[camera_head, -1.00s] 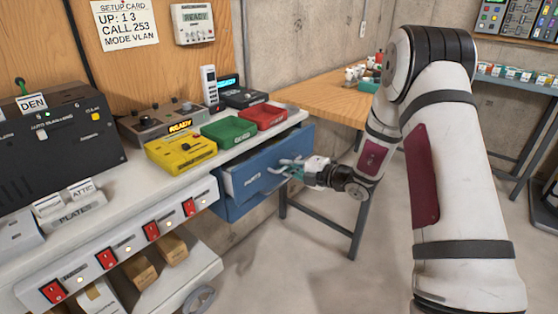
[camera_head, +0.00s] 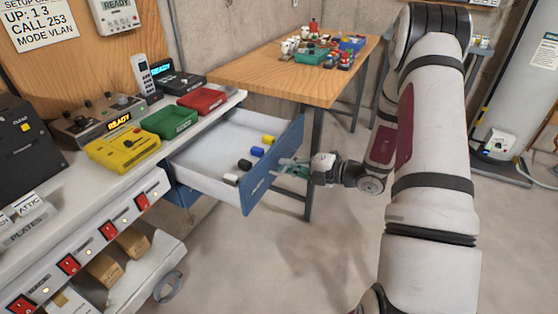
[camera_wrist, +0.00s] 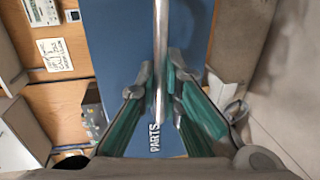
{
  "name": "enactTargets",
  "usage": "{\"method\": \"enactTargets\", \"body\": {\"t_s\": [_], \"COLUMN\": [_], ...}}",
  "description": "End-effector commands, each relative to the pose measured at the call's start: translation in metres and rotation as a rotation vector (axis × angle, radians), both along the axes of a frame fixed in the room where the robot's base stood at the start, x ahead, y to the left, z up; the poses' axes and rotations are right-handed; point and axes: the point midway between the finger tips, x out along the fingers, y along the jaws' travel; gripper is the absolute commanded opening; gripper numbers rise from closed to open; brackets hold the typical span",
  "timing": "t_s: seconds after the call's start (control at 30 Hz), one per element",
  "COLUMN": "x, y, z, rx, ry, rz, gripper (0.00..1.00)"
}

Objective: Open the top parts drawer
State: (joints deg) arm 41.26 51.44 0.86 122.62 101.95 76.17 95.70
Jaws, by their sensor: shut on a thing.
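The top parts drawer (camera_head: 213,149) is blue with a white inside and stands pulled well out from under the bench top. Several small cylinders, yellow, blue, black and white, lie in it near its front. Its blue front marked PARTS (camera_wrist: 113,47) fills the middle of the wrist view. A metal bar handle (camera_wrist: 161,50) runs along that front. My gripper (camera_head: 293,168) is at the drawer front, its teal-lined fingers (camera_wrist: 161,105) shut on the handle. In the head view the fingers partly hide the handle.
A wooden table (camera_head: 283,79) with small items stands behind. The floor (camera_head: 290,255) in front of the drawer is clear.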

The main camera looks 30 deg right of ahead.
Motion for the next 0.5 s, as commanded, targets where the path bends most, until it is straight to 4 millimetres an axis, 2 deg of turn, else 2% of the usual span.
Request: {"method": "enactTargets", "body": {"t_s": [0.43,0.47,0.5], "x": [-0.0021,-0.0021,-0.0021], "y": [-0.0034,-0.0034,-0.0034], "z": [0.0000,0.0000,0.0000], "rx": [-0.001,-0.001,-0.002], "ry": [-0.001,-0.001,0.000], "rz": [-0.003,-0.003,-0.003], "gripper": [0.00,0.14,0.17]}}
